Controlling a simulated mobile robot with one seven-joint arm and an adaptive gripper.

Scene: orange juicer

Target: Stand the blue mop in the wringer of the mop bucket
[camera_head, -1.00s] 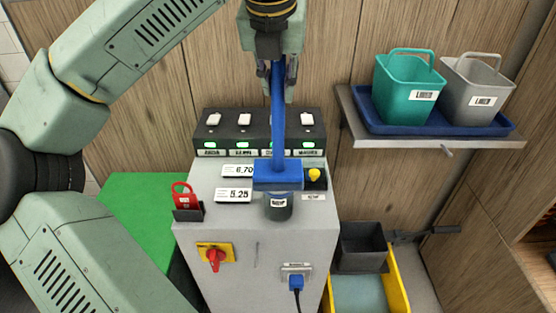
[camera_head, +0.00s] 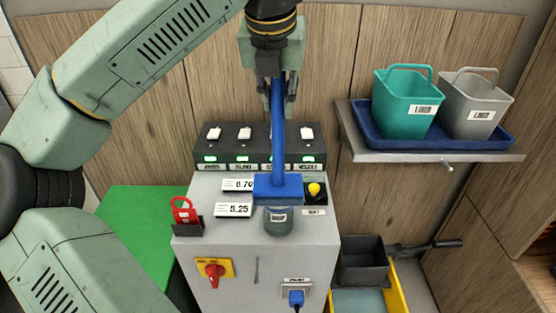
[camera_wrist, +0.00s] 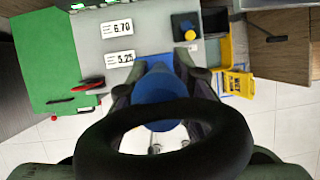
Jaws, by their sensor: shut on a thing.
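The blue mop (camera_head: 279,150) hangs upright from my gripper (camera_head: 278,88), which is shut on its handle. The mop's blue head block (camera_head: 278,188) and grey lower part (camera_head: 278,221) show in front of the grey cabinet in the head view; whether they touch it I cannot tell. The mop handle end (camera_wrist: 160,95) fills the middle of the wrist view between the fingers. The yellow mop bucket (camera_head: 395,290) stands on the floor right of the cabinet, with the dark grey wringer (camera_head: 362,262) at its back. The wringer's lever (camera_head: 432,245) points right. The mop is left of and above the wringer.
The grey cabinet (camera_head: 215,270) carries a switch panel (camera_head: 225,145), a red padlock (camera_head: 183,210) and a blue plug (camera_head: 296,298). A wall shelf (camera_head: 352,140) at right holds a blue tray (camera_head: 385,132) with a teal bucket (camera_head: 402,105) and a grey bucket (camera_head: 470,105). A green surface (camera_head: 135,220) lies left.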

